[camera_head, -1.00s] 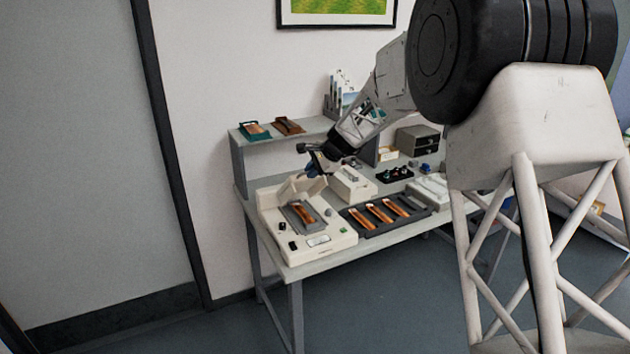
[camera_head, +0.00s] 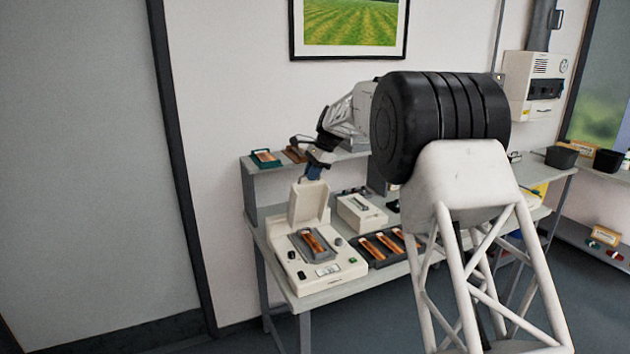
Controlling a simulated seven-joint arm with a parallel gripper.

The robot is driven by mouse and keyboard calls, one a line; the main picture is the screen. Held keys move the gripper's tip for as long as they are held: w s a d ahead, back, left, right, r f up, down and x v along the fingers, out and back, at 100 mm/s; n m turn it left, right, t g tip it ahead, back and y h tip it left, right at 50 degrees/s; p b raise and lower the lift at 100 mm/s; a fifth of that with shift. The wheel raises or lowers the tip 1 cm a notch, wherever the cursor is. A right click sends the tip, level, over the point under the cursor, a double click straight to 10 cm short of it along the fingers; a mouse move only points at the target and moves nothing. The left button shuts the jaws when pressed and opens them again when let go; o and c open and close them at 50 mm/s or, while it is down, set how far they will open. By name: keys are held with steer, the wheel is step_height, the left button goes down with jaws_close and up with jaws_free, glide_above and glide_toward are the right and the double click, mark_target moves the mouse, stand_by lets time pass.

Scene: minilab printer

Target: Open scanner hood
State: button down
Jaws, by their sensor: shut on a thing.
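The scanner (camera_head: 322,285) is a cream-white machine at the left end of the grey table. Its hood (camera_head: 307,203) stands raised, roughly upright, at the back of the scanner. An orange-brown film strip in a dark holder (camera_head: 313,243) lies uncovered on the scanner's top. My gripper (camera_head: 312,178) is at the upper edge of the hood and shut on it. The fingertips are small and dark here, so the exact contact is hard to see.
A dark tray (camera_head: 377,262) with several orange strips lies right of the scanner. A white box (camera_head: 361,212) stands behind it. A raised shelf (camera_head: 255,167) with two small holders runs along the back. My arm hides the table's right part.

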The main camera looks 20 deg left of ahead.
steer(key=shift+w+a+r+g+h, duration=0.15)
steer(key=shift+w+a+r+g, duration=0.05)
steer(key=shift+w+a, duration=0.25)
steer(key=shift+w+a+r+g+h, duration=0.15)
steer(key=shift+w+a+g, duration=0.05)
steer(key=shift+w+a, duration=0.25)
steer(key=shift+w+a+r, duration=0.2)
steer(key=shift+w+a, duration=0.25)
steer(key=shift+a, duration=0.05)
steer(key=shift+w+a+r, duration=0.15)
steer(key=shift+w+a, duration=0.3)
steer(key=c, duration=1.2)
jaws_free()
steer(key=v, duration=0.7)
steer(key=shift+w+d+r, duration=0.1)
steer(key=shift+r, duration=0.25)
